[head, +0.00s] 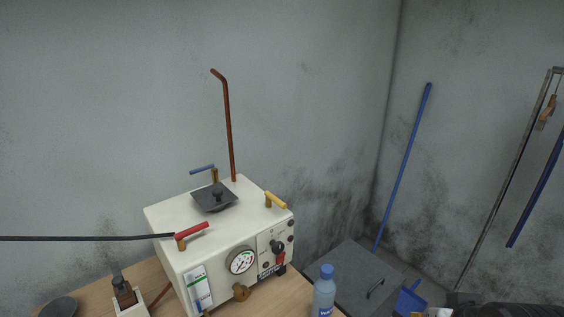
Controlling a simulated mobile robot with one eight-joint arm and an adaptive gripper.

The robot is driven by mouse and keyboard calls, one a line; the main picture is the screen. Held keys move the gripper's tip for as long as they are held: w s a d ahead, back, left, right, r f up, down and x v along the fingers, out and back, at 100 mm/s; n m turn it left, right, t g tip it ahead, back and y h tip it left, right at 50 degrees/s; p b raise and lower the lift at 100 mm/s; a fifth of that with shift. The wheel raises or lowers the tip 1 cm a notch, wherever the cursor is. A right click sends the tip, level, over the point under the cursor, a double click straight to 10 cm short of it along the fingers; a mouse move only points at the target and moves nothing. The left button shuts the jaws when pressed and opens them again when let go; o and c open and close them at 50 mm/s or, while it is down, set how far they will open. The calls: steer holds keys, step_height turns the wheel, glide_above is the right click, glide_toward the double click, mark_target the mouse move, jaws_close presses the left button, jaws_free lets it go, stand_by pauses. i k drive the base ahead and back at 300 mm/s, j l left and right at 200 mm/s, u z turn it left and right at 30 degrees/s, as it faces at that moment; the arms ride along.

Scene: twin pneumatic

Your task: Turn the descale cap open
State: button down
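A white boxy machine (165,224) stands on a wooden table. A brass, winged cap (241,292) sits low on its front face, below the round gauge (241,260). A dark square plate with a black knob (217,193) is on the machine's top. No label that I can read says which of these is the descale cap. A dark shape at the lower right edge, apart from the machine, looks like my gripper (456,300); most of it is cut off, and its fingers cannot be made out clearly.
Red (192,230), yellow (275,200) and blue (202,169) lever handles stick out on top. A copper pipe (229,130) rises behind. A blue-capped bottle (324,292) stands at the table's right. A black rod (80,239) reaches the red lever.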

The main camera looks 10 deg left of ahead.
mark_target(241, 294)
steer(key=u, duration=1.25)
